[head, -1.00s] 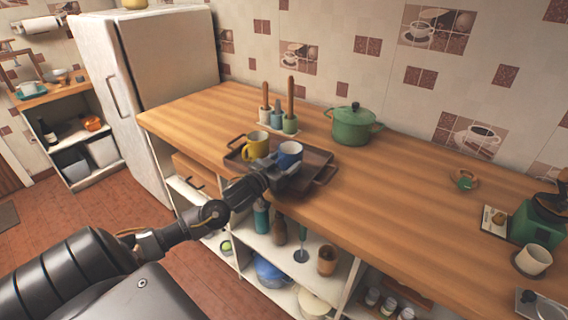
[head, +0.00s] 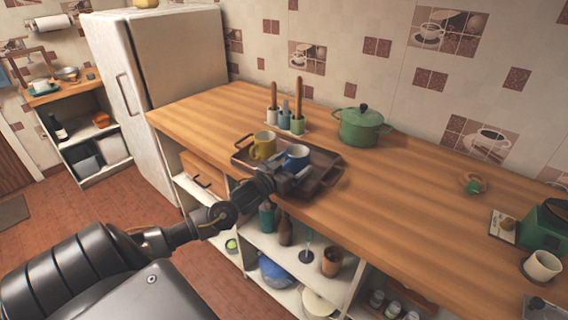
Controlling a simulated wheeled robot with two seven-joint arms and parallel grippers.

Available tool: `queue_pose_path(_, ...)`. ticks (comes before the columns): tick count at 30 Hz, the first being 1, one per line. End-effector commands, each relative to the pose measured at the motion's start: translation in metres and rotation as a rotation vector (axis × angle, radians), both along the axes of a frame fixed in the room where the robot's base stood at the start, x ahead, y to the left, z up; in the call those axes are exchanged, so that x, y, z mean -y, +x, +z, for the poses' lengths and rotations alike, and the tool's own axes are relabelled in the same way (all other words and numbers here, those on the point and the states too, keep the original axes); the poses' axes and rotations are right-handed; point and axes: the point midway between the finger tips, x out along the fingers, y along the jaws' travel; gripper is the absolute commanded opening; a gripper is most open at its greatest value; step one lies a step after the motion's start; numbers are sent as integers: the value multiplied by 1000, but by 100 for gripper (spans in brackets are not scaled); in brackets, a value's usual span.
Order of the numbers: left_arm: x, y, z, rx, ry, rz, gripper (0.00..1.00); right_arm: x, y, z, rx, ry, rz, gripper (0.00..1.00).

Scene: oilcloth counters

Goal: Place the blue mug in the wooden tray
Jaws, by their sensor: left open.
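The wooden tray (head: 329,178) is dark brown with raised handles and lies on the wooden counter near its front edge. The blue mug (head: 297,157) is in the tray's area, right of a yellow mug (head: 264,146). My left gripper (head: 290,180) is at the tray's front side, right by the blue mug, and is open. The gripper covers the lower front of the blue mug, so I cannot see whether its base rests on the tray. My right gripper is out of view.
A green pot (head: 360,126) stands behind and right of the tray. Several utensils stand in small holders (head: 297,124) behind it. A white cup (head: 542,266) and a green appliance (head: 543,228) are at the far right. The counter's middle right is mostly clear.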

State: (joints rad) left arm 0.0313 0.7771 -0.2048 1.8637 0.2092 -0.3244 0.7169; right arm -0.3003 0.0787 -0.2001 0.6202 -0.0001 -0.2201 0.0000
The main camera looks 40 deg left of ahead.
Motion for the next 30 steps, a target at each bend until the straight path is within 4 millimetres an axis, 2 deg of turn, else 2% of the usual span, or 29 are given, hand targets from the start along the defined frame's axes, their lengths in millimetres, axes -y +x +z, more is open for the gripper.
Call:
queue_pose_path(5,1,-25,-3,-4,1,-2,90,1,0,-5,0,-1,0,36)
queue_pose_path(12,2,-74,-3,-4,-1,-1,90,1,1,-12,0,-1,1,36)
queue_pose_path(18,2,-104,-2,-2,0,0,90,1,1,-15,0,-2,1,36)
queue_pose_path(24,3,-118,0,-1,0,-1,90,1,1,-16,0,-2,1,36)
queue_pose_path(30,2,-120,0,0,0,0,90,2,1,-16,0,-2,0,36)
